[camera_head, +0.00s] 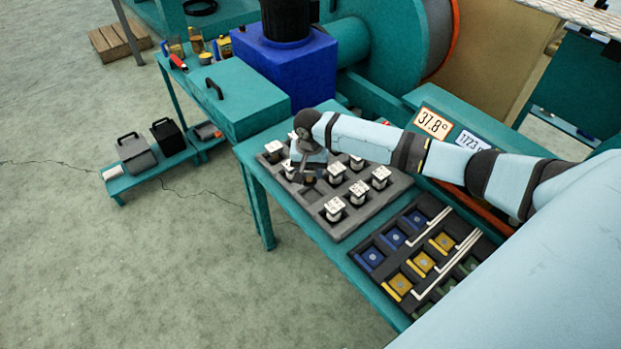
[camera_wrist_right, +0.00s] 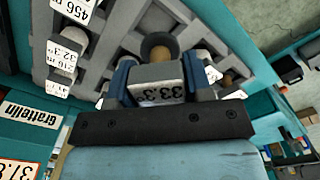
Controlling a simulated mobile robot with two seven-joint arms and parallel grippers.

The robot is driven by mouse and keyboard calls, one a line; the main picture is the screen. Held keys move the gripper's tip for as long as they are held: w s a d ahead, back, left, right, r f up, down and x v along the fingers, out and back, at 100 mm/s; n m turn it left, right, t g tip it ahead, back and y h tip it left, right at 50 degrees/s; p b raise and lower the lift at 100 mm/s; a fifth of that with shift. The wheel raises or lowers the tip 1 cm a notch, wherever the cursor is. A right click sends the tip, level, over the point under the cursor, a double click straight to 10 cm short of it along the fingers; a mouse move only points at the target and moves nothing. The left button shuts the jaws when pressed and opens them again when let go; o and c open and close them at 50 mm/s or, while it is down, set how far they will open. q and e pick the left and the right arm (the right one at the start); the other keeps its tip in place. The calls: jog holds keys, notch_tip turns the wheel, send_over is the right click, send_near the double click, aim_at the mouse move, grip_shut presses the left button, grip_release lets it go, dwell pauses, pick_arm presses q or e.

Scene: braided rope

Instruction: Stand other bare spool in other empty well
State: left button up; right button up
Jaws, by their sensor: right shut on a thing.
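My right gripper (camera_head: 308,178) is over the left part of a grey tray (camera_head: 345,237) with wells. In the right wrist view its fingers (camera_wrist_right: 163,82) are shut on a spool (camera_wrist_right: 158,95) with a pale top marked 33.3. A brown core and dark round flange (camera_wrist_right: 160,46) show beyond that top. In the head view the arm and gripper mostly hide this spool, so I cannot tell whether it touches the tray. Several other pieces with white labelled tops, such as one near the front (camera_head: 334,208), stand in the tray. My left gripper is not in view.
A dark tray (camera_head: 398,243) with blue, yellow and green pieces and white rods lies to the right on the same teal table. A blue block (camera_head: 283,70) and a teal cabinet (camera_head: 220,95) stand behind. Signs (camera_head: 433,123) stand behind my right arm.

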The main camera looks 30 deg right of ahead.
jog(key=shift+w+d+f+m, duration=0.15)
jog(key=shift+d+f, duration=0.2)
jog(key=shift+f, duration=0.15)
jog(key=shift+w+d+f+m, duration=0.15)
jog(key=shift+d+f, duration=0.15)
jog(key=shift+f, duration=0.2)
jog(key=shift+f+b, duration=0.2)
jog(key=shift+b, duration=0.2)
notch_tip(320, 180, down, 4)
jog(key=b, duration=0.5)
jog(key=shift+f, duration=0.8)
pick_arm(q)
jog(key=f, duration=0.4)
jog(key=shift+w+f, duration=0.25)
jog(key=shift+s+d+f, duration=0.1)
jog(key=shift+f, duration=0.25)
pick_arm(e)
jog(key=shift+f, duration=0.35)
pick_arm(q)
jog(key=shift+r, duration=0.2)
pick_arm(e)
jog(key=o, duration=1.1)
